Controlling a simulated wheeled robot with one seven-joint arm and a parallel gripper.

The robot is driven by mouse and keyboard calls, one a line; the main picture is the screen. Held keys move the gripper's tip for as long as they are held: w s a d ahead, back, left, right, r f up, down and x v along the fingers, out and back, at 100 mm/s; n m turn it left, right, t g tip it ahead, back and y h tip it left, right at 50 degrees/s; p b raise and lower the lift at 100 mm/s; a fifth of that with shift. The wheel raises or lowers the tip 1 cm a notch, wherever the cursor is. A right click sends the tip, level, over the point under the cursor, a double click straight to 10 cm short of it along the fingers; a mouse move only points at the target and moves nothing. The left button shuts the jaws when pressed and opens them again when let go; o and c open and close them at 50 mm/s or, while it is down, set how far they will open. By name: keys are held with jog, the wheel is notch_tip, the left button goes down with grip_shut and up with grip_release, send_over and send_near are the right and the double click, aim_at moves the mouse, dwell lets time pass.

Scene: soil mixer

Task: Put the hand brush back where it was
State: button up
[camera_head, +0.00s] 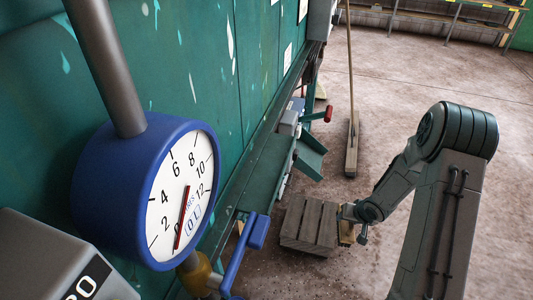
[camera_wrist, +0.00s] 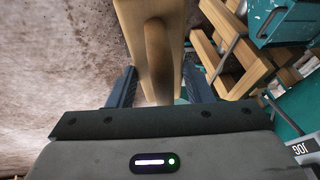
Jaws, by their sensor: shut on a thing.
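The hand brush (camera_wrist: 140,16) is a pale wooden block with a rounded darker wooden handle. In the wrist view it stands between the two dark fingers of my gripper (camera_wrist: 160,82), which is shut on it. In the head view my gripper (camera_head: 346,212) is small and low, at the right edge of a slatted wooden platform (camera_head: 310,226). A bit of the brush (camera_head: 347,236) shows just below it there. Its bristles are hidden, and I cannot tell whether the brush touches anything.
A broom (camera_head: 351,150) stands upright on the floor farther back. The green machine wall (camera_head: 180,60) with a blue-rimmed dial (camera_head: 100,190) fills the left. A blue lever (camera_head: 240,250) and green chute (camera_head: 310,155) stick out from it. Open floor (camera_head: 430,75) lies right and behind.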

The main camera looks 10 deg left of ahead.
jog(key=shift+m, duration=0.3)
jog(key=w+r, duration=0.1)
jog(key=r, duration=0.1)
jog(key=w+a+r, duration=0.1)
jog(key=w+r, duration=0.1)
jog(key=r, duration=0.1)
jog(key=w+a+r+b, duration=0.1)
jog(key=r, duration=0.2)
jog(key=shift+w, duration=0.2)
jog(key=s+a+r+m+h+b, duration=0.1)
jog(key=a+r, duration=0.4)
jog(key=r, duration=0.6)
jog(key=s+a+r+b, duration=0.1)
jog(key=a+r, duration=0.4)
jog(key=r, duration=0.5)
jog(key=s+a+r+b, duration=0.1)
jog(key=s+a+r, duration=0.3)
jog(key=s+r, duration=0.75)
jog(key=s+a+r+b, duration=0.1)
jog(key=s+a+r, duration=0.3)
jog(key=s+r, duration=0.75)
jog(key=shift+w+a+f+p, duration=0.45)
jog(key=shift+w+a+f, duration=0.7)
jog(key=shift+f, duration=0.95)
jog(key=shift+w+a+f+p, duration=0.5)
jog(key=shift+w+a+f, duration=0.4)
jog(key=shift+w+f, duration=0.85)
jog(key=shift+w+a+f+p, duration=0.45)
jog(key=shift+w+a+f, duration=0.55)
jog(key=shift+f, duration=1.45)
